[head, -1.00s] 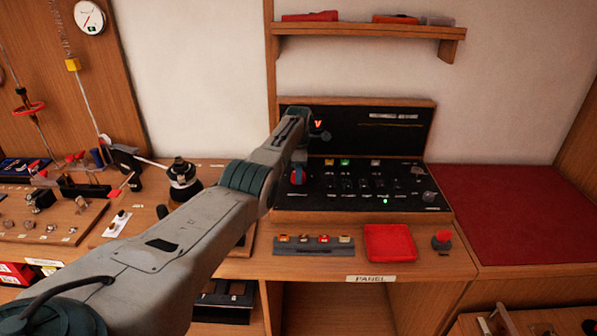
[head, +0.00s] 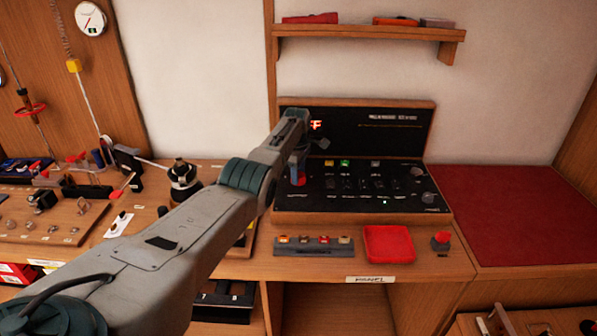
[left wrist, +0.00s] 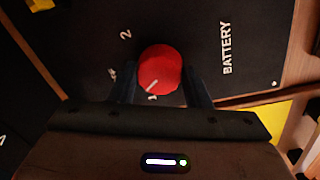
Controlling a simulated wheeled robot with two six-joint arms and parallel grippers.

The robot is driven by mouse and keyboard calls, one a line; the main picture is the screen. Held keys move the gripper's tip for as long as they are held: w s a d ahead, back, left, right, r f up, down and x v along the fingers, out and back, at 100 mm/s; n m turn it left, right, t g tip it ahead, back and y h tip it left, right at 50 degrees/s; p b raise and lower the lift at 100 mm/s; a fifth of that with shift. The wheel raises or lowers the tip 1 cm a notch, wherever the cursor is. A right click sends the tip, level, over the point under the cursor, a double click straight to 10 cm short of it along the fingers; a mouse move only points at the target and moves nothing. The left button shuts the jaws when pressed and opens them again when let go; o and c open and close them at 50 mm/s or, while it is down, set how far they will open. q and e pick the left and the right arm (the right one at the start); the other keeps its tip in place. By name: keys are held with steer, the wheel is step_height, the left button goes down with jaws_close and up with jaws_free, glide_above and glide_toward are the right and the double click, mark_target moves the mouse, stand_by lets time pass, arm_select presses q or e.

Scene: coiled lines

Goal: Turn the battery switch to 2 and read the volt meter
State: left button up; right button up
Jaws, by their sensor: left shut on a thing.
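The red battery switch knob (left wrist: 160,66) sits on the black panel beside the word BATTERY in the left wrist view. Its white pointer line slants down and left, close to the 1 mark; the 2 mark (left wrist: 125,34) is farther round. My left gripper (head: 299,172) is shut on this knob, one finger on each side. The knob (head: 300,182) shows at the panel's left in the head view. A red lit display (head: 316,125), perhaps the volt meter, is partly hidden behind my left wrist and unreadable. My right gripper is out of view.
The panel (head: 355,211) has several small switches and a round knob (head: 429,198) at its right. A fuse-like strip (head: 314,248), a red tray (head: 389,260) and a red-topped button (head: 440,241) stand in front. The red mat (head: 510,215) at right is bare.

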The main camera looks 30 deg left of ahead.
arm_select(q)
steer(key=m, duration=0.3)
steer(key=m+b, duration=0.1)
steer(key=m, duration=0.2)
steer(key=shift+m+h, duration=0.3)
steer(key=m+b, duration=0.1)
steer(key=m, duration=0.1)
steer(key=shift+f+m, duration=0.1)
steer(key=shift+m, duration=0.2)
steer(key=m+b, duration=0.2)
steer(key=m, duration=0.1)
steer(key=shift+a+m, duration=0.1)
steer(key=shift+m, duration=0.2)
steer(key=shift+f+m+b, duration=0.1)
steer(key=shift+m+b, duration=0.8)
steer(key=shift+b, duration=0.05)
steer(key=shift+m+b, duration=0.9)
steer(key=shift+b, duration=0.05)
steer(key=shift+m+g+b, duration=0.3)
steer(key=shift+m+b, duration=0.8)
steer(key=shift+b, duration=0.1)
steer(key=shift+r+m, duration=0.2)
steer(key=shift+m, duration=0.1)
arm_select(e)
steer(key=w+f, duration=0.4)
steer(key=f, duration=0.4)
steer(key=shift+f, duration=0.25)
